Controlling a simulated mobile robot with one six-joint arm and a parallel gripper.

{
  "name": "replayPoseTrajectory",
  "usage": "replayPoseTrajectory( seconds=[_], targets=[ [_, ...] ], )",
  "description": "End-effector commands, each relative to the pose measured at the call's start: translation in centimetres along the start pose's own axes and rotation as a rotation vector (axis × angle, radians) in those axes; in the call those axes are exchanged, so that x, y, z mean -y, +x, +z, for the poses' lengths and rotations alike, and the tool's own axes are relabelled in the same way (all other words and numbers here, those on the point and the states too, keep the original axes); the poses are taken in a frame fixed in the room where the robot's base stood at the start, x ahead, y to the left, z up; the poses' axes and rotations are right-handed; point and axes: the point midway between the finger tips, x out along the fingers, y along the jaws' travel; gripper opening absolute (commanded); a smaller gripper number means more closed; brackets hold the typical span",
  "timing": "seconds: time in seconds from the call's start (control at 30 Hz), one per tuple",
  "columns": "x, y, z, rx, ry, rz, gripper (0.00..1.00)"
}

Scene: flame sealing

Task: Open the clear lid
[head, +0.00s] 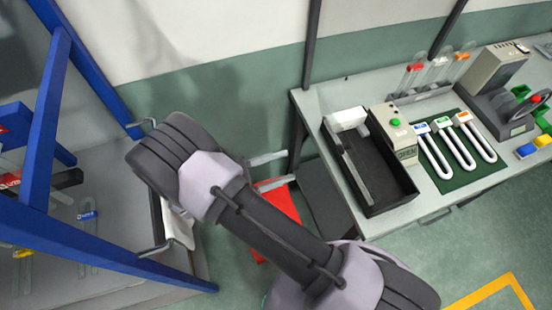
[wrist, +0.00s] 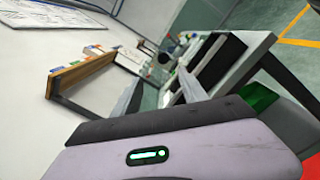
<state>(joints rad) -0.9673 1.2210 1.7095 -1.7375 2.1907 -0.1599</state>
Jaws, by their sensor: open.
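A blue-framed enclosure (head: 48,110) fills the left of the head view. Its grey metal handles (head: 142,124) show near my arm, and U-shaped tubes with coloured labels (head: 88,215) hang inside. I cannot clearly make out a clear lid; any clear panel in the blue frame is hard to tell from what lies behind it. My gripper (head: 272,171) is open and empty, its two pale fingers pointing right, apart from the enclosure. In the wrist view the fingers (wrist: 160,92) stand apart with nothing between them. The enclosure is not in the wrist view.
A grey bench (head: 300,100) at right carries a black tray (head: 378,188), a box with a green button (head: 395,124), U-tubes on a green mat (head: 460,180) and a grey machine (head: 500,90). A red object (head: 277,205) is below my gripper. Open floor lies at lower right.

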Motion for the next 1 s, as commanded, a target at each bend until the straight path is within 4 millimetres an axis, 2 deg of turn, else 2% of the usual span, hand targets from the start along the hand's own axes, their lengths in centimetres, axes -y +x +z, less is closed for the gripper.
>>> replayPoseTrajectory(
  seconds=[0.33, 0.4, 0.47, 0.6, 0.73, 0.87, 1.0],
  targets=[
    [0.2, 0.0, 0.1, 0.002, 0.0, -0.002, 0.5],
    [0.4, 0.0, -0.1, 0.004, 0.017, 0.001, 0.39],
    [1.2, -0.2, -0.9, 0.015, 0.111, 0.017, 0.27],
    [2.9, -0.6, -2.6, 0.045, 0.509, 0.09, 0.0],
    [3.0, -0.7, -2.5, 0.052, 0.749, 0.134, 0.0],
    [2.4, 0.5, -1.8, 0.054, 0.79, 0.141, 0.0],
    [2.1, 3.4, -1.5, 0.056, 0.787, 0.14, 0.0]
  ],
)
